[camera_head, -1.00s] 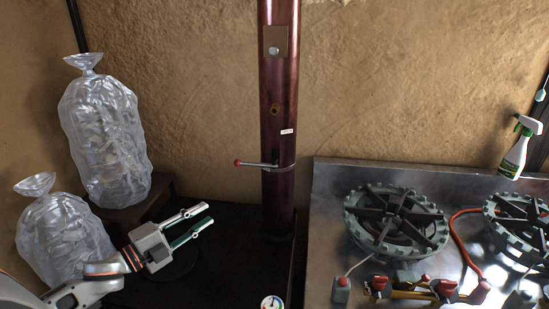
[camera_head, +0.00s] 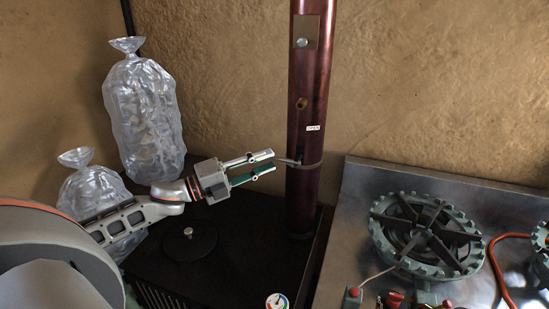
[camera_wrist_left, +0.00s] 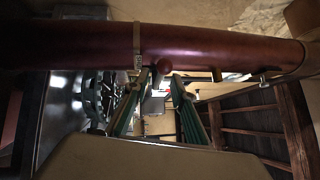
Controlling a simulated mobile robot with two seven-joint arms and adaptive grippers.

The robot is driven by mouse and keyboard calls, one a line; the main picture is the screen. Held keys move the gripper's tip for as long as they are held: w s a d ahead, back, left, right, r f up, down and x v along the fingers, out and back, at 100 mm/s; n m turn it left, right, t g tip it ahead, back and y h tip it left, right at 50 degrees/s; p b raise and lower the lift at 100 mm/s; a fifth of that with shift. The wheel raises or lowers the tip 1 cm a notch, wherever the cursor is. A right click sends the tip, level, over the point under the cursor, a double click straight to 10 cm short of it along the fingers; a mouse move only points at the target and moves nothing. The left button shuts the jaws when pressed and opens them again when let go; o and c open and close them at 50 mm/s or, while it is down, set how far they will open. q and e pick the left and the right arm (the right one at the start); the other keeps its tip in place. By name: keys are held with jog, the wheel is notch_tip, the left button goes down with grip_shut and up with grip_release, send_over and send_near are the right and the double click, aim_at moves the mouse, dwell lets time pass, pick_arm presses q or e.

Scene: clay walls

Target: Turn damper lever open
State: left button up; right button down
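The damper lever (camera_head: 288,161) is a thin metal rod sticking out to the left from a collar on a dark red flue pipe (camera_head: 303,200). Its red ball knob is hidden behind my fingers in the head view. In the left wrist view the red knob (camera_wrist_left: 164,66) shows in front of the pipe (camera_wrist_left: 80,46), between the tips of my spread fingers. My left gripper (camera_head: 272,160) is open, with its fingertips around the lever's knob end; contact cannot be told. A small white label reading OPEN (camera_head: 313,127) is on the pipe above the lever. My right gripper is out of view.
A black stove top (camera_head: 255,235) lies below, with a round lid (camera_head: 189,243) and a gauge (camera_head: 277,301). Clear plastic bags (camera_head: 143,110) stand behind my left arm. A metal counter with a gas burner (camera_head: 426,235) is right of the pipe.

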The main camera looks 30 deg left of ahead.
aim_at(274, 158)
pick_arm(q)
jog(key=shift+x, duration=1.6)
grip_shut()
